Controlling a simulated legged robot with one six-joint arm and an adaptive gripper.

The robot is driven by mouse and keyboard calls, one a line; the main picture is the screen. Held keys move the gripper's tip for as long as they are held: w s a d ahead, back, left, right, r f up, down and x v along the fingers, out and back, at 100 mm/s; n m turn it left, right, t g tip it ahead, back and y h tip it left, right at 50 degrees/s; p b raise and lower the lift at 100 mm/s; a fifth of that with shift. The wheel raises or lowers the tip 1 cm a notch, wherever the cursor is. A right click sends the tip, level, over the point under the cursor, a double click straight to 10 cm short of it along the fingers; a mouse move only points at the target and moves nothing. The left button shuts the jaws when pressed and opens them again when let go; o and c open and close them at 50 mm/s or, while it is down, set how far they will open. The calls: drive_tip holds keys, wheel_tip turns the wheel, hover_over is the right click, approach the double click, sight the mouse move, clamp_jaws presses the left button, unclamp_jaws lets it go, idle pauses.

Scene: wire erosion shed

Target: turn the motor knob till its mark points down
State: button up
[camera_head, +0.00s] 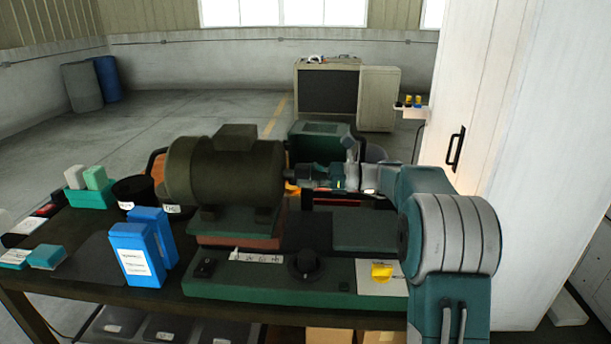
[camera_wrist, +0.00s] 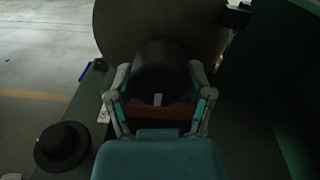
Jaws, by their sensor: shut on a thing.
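The dark motor (camera_head: 225,170) stands on a green and brown base on the bench. Its round end also fills the top of the wrist view (camera_wrist: 120,25). The black motor knob (camera_wrist: 160,68) sticks out from that end, with a small pale mark (camera_wrist: 157,99) at the lower edge of the knob in the wrist view. My gripper (camera_wrist: 160,75) has one finger on each side of the knob and is shut on it. In the head view my gripper (camera_head: 294,183) reaches the motor's right end, where the knob is mostly hidden.
A black hat-shaped knob (camera_head: 305,264) sits on the green front panel (camera_head: 250,286) and shows lower left in the wrist view (camera_wrist: 62,146). Blue boxes (camera_head: 138,253) stand left of the motor. A white cabinet (camera_head: 505,100) rises at the right. Open floor lies behind the bench.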

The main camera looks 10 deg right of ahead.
drive_tip(key=shift+f, duration=0.25)
drive_tip(key=o, duration=1.1)
drive_tip(key=shift+w, duration=0.1)
drive_tip(key=shift+o, duration=0.2)
drive_tip(key=shift+r, duration=0.1)
drive_tip(key=v, duration=1.2)
drive_tip(key=shift+a, duration=0.1)
